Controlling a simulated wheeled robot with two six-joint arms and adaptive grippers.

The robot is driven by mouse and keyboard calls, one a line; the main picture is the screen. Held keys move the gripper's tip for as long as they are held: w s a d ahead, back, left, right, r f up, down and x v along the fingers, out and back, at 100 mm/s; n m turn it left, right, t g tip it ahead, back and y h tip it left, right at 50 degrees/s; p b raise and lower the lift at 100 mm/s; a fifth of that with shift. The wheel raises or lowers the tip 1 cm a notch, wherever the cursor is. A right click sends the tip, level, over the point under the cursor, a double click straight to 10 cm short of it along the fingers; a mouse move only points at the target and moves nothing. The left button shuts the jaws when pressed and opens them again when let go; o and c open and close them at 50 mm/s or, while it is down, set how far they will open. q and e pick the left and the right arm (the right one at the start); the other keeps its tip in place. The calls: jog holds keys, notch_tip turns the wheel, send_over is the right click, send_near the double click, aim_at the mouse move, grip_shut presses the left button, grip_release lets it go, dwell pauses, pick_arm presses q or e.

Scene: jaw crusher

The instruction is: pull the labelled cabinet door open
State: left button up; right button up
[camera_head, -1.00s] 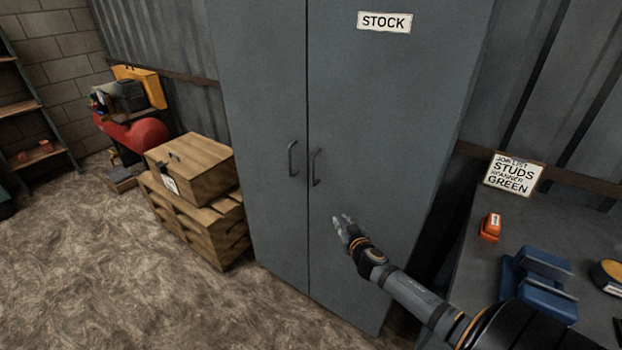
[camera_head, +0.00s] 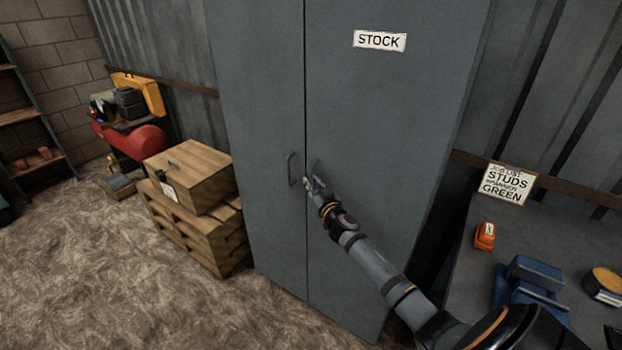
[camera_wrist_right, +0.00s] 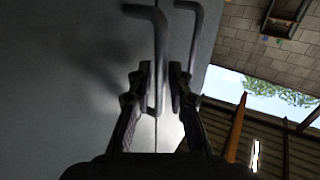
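The grey cabinet's right door (camera_head: 390,120) carries a "STOCK" label (camera_head: 380,41) and stands closed, level with the left door (camera_head: 255,120). My right gripper (camera_head: 313,184) is at the right door's handle (camera_head: 316,166), hiding its lower part. In the right wrist view, the gripper (camera_wrist_right: 160,80) has a finger on each side of a handle bar (camera_wrist_right: 158,50). The fingers look open, with the bar between them; firm contact is not clear. The other door's handle (camera_wrist_right: 194,40) passes close behind one finger. My left gripper is not in view.
The left door's handle (camera_head: 292,170) is close beside my right gripper. A workbench (camera_head: 455,270) at the right holds a blue vise-like item (camera_head: 535,275) and an orange item (camera_head: 484,236). A wooden crate (camera_head: 188,170) stands left of the cabinet. The floor in front is clear.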

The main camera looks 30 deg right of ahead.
jog(key=shift+w, duration=0.5)
jog(key=shift+c, duration=0.2)
grip_shut()
